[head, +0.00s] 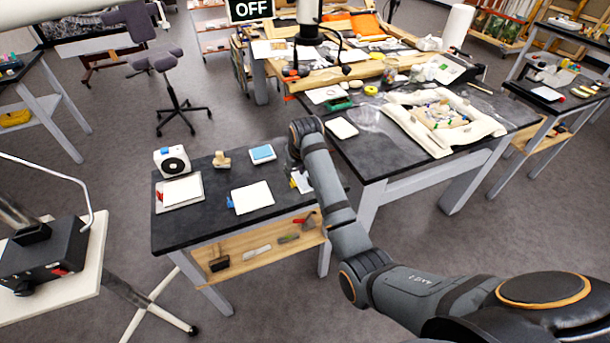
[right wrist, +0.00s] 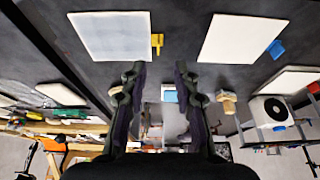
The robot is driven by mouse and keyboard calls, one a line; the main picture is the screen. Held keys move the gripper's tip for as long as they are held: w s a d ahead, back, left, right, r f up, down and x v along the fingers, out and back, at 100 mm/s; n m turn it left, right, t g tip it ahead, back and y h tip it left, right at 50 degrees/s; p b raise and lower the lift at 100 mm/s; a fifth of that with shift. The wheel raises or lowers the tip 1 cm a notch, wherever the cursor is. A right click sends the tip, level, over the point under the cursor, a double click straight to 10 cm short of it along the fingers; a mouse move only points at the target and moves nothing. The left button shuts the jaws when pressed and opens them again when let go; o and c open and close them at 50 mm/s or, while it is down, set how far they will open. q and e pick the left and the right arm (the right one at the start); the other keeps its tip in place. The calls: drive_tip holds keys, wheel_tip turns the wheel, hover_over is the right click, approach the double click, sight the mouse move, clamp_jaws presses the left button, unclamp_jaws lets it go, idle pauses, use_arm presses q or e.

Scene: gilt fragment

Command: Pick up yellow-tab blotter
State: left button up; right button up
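The yellow-tab blotter (right wrist: 110,38) is a pale flat sheet on the dark bench top in the right wrist view, with a small yellow tab (right wrist: 157,44) at its right edge. In the head view the blotter (head: 303,182) is mostly hidden behind my right arm. My right gripper (right wrist: 158,75) is open and empty in the right wrist view. Its fingertips appear just below the blotter's lower right corner, and the gap between fingers and sheet cannot be judged. In the head view the fingers are hidden by my arm. My left gripper is not in view.
A white blotter with a blue tab (head: 252,197) lies beside it on the small dark bench (head: 215,222). A blue-topped block (head: 262,154), a wooden piece (head: 221,160), a white device (head: 172,161) and a pale pad (head: 182,191) also stand there. A larger cluttered table (head: 385,160) adjoins at right.

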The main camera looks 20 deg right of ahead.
drive_tip(key=r, duration=0.2)
approach(293, 178)
drive_tip(key=shift+s+a+f+p, duration=0.2)
drive_tip(key=shift+s+a+p, duration=0.15)
drive_tip(key=shift+s+a, duration=0.55)
drive_tip(key=shift+w+a+f, duration=0.15)
drive_tip(key=shift+f, duration=0.3)
drive_tip(key=x, duration=0.2)
drive_tip(key=d+p+x, duration=0.1)
drive_tip(key=x, duration=0.1)
drive_tip(key=shift+w+a+f, duration=0.1)
drive_tip(key=shift+w+f, duration=0.1)
drive_tip(key=shift+f, duration=0.15)
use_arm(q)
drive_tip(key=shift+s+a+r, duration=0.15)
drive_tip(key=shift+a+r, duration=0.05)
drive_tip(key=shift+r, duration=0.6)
use_arm(e)
drive_tip(key=shift+s, duration=0.1)
drive_tip(key=shift+c, duration=0.4)
